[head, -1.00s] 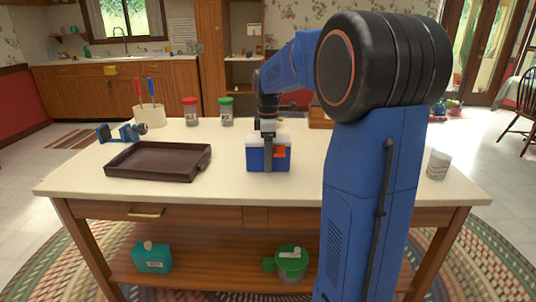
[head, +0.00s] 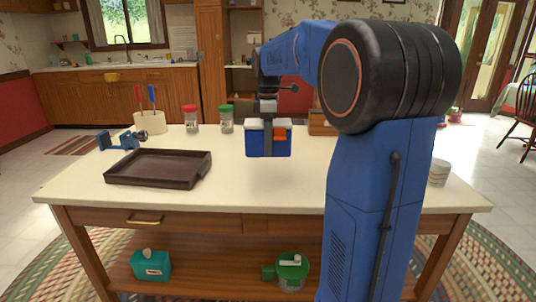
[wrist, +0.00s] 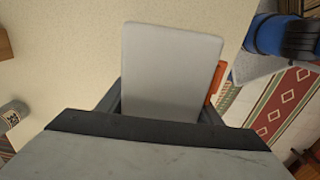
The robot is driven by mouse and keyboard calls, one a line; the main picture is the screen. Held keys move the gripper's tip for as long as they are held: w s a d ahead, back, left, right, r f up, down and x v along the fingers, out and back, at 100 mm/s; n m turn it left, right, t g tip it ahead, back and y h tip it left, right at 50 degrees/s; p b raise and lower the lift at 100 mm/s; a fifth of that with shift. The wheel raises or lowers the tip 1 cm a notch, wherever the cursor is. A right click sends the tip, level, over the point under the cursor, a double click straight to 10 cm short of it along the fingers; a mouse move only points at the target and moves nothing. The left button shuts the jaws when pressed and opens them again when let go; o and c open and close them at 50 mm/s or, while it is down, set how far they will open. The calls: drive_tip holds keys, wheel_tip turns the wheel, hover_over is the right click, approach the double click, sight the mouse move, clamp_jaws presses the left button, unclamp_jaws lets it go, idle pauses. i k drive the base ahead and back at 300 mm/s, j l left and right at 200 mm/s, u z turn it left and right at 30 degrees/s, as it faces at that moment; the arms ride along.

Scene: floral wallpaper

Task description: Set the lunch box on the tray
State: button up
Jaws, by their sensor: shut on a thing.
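The lunch box (head: 260,143) is blue with a pale lid and an orange clasp. My gripper (head: 267,128) is shut on it from above and holds it upright, a little above the table. In the wrist view the pale lid of the lunch box (wrist: 172,70) lies between my gripper's fingers (wrist: 170,112), with the orange clasp at its right side. The tray (head: 158,169) is dark brown, rectangular and low-rimmed. It lies empty on the table to the left of the lunch box, apart from it.
On the table (head: 250,190), a blue clamp-like tool (head: 120,140), a holder with red and blue handled tools (head: 150,122), and red-lidded (head: 191,120) and green-lidded jars (head: 226,120) stand behind the tray.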

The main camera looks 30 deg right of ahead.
sight(166, 172)
drive_tip(key=i+j, duration=0.2)
drive_tip(key=j, duration=0.2)
drive_tip(key=i+j, duration=0.15)
drive_tip(key=j, duration=0.25)
drive_tip(key=i+j, duration=0.2)
drive_tip(key=j, duration=0.2)
drive_tip(key=i+j, duration=0.15)
drive_tip(key=j, duration=0.25)
